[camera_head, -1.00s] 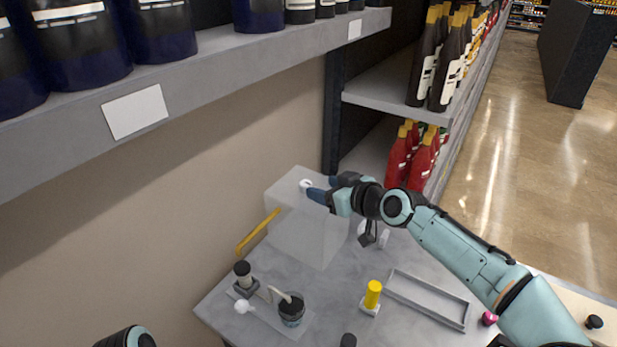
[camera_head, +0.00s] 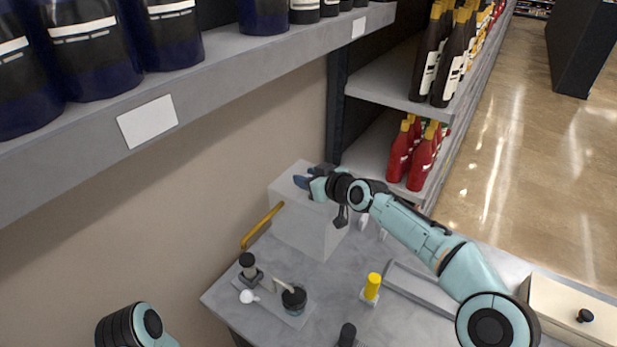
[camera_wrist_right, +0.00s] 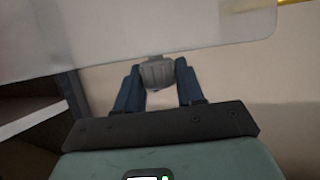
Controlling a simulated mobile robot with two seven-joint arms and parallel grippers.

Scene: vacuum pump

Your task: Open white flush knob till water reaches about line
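A translucent whitish tank (camera_head: 300,228) stands at the back of the grey table against the wall. My right gripper (camera_head: 302,180) is at its top, and its blue fingers cover the white flush knob in the head view. In the right wrist view the knob (camera_wrist_right: 157,73) looks grey and ribbed. It sits between the two fingertips and appears to touch both, so the gripper looks shut on it. The tank (camera_wrist_right: 130,35) fills the top of that view. No water level or line can be made out. My left gripper is not in view; only part of my left arm shows at lower left.
A yellow handle (camera_head: 262,226) is left of the tank. In front are a small pump assembly (camera_head: 293,298), a yellow cylinder (camera_head: 372,286) and a grey tray (camera_head: 420,290). A bottle shelf (camera_head: 390,85) stands behind. Another shelf (camera_head: 230,62) overhangs at upper left.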

